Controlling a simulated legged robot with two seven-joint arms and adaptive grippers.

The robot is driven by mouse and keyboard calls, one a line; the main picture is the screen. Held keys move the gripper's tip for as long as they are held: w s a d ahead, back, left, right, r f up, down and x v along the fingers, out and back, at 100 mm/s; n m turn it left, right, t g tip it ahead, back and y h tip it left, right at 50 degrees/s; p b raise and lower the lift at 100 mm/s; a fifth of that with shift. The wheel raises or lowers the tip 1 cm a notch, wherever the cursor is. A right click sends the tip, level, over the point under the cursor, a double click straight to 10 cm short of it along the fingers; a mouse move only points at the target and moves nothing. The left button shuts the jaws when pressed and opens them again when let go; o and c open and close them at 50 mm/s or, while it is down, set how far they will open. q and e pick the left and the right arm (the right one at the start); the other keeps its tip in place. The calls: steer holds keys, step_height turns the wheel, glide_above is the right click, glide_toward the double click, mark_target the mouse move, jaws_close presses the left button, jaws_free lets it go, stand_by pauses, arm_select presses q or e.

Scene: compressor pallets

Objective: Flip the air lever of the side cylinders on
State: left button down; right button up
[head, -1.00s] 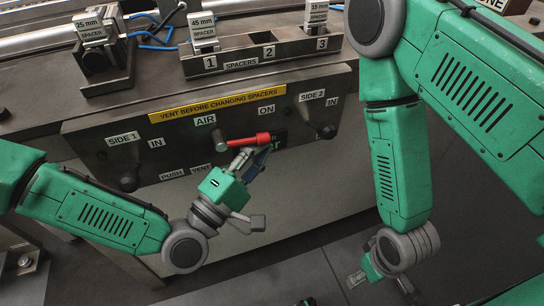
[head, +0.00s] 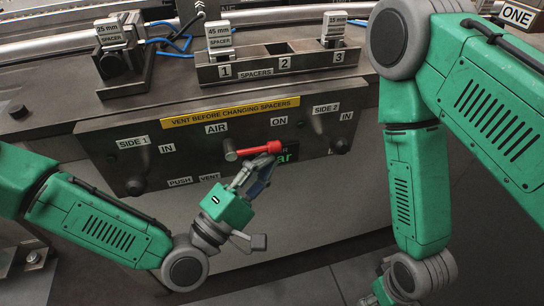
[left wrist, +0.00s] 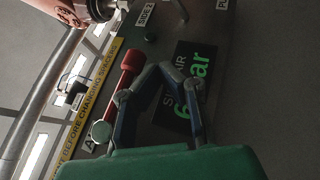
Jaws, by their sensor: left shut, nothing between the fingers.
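The red air lever (head: 260,148) sits on the dark panel (head: 100,158) and points right from its grey pivot, its red end below the ON label (head: 279,121). The AIR label (head: 215,128) is above the pivot. In the left wrist view the red lever (left wrist: 128,72) lies left of my fingers. My left gripper (head: 266,165) is shut and empty just below the lever's red end; I cannot tell whether it touches. It also shows in the left wrist view (left wrist: 160,70). A dark display with green digits (left wrist: 190,85) is partly behind the fingers. My right gripper's fingers are out of view.
SIDE 1 and SIDE 2 knobs (head: 135,186) (head: 340,145) flank the lever. Above is a yellow warning strip (head: 230,111) and the spacer rack (head: 270,70) with spacers in slots 1 and 3. My right arm hangs at the right, in front of the bench.

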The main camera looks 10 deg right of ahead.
arm_select(q)
steer(key=v, duration=1)
steer(key=shift+s+a+f, duration=0.2)
steer(key=shift+s, duration=0.05)
steer(key=shift+a, duration=0.1)
